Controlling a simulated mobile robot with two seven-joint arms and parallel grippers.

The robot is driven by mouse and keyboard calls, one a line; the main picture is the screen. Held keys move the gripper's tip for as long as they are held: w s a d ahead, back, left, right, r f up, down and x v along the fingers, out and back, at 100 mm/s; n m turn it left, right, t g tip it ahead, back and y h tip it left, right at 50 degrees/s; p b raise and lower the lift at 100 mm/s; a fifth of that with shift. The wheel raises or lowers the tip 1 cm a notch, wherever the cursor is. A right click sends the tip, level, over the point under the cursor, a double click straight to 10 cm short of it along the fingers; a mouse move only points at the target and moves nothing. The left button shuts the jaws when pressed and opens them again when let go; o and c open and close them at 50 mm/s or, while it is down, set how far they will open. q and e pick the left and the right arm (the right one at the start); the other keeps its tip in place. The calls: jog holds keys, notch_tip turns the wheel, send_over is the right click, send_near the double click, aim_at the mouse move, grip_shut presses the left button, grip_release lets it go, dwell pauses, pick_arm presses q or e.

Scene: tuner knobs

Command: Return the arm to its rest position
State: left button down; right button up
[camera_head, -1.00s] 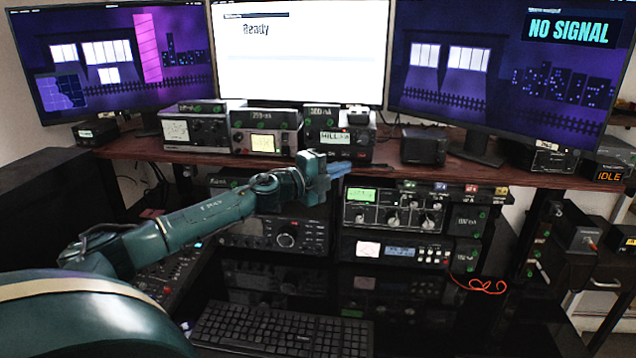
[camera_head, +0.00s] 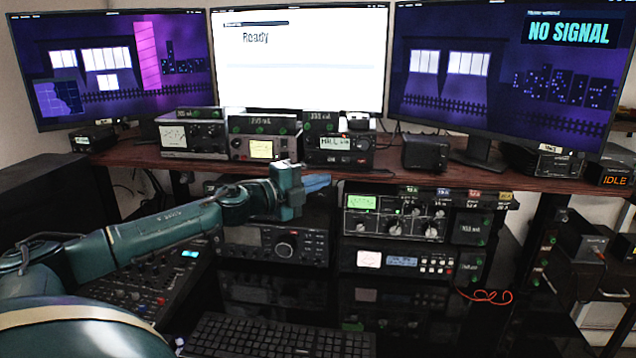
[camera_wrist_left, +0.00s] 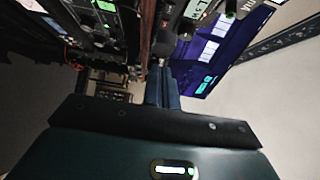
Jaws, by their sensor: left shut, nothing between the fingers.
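My left arm (camera_head: 150,232) comes in from the left in the head view and reaches over the desk. Its gripper (camera_head: 318,182) is shut and empty, with the blue fingers pointing right. It shows in front of the tuner with several knobs (camera_head: 396,228), at the left of it and apart from it. In the left wrist view the closed blue fingers (camera_wrist_left: 163,88) point away from the camera, with nothing between them. My right gripper is in neither view.
A wooden shelf (camera_head: 520,183) carries several small radio units and three monitors. A radio with a large dial (camera_head: 285,249) sits behind my gripper. A mixer panel (camera_head: 160,282) lies below my arm, and a keyboard (camera_head: 280,338) lies at the front. A red cable (camera_head: 487,297) curls at the right.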

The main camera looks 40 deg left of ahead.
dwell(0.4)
pick_arm(q)
jog(key=s+d+f+n+g, duration=0.1)
jog(key=s+d+f+n, duration=0.3)
jog(key=f, duration=0.5)
jog(key=s+d+f+n+g+p, duration=0.1)
jog(key=s+d+f+n, duration=0.3)
jog(key=d+f, duration=0.5)
jog(key=s+d+f+n+g+y+p, duration=0.1)
jog(key=s+d+f+n, duration=0.3)
jog(key=f, duration=0.6)
jog(key=shift+s+d+f+g, duration=0.15)
jog(key=shift+s+d+g, duration=0.05)
jog(key=shift+s+d, duration=0.55)
jog(key=shift+s+d+f+g, duration=0.1)
jog(key=shift+s+d+g, duration=0.1)
jog(key=shift+s+d, duration=0.5)
jog(key=s+d+f+n+g+p, duration=0.1)
jog(key=s+d+f+n+g, duration=0.2)
jog(key=s+d+n, duration=0.3)
jog(key=s+d+f, duration=0.1)
jog(key=s+d, duration=0.3)
jog(key=s, duration=0.1)
jog(key=shift+s+d+f, duration=0.2)
jog(key=shift+d+f, duration=0.05)
jog(key=shift+d, duration=0.05)
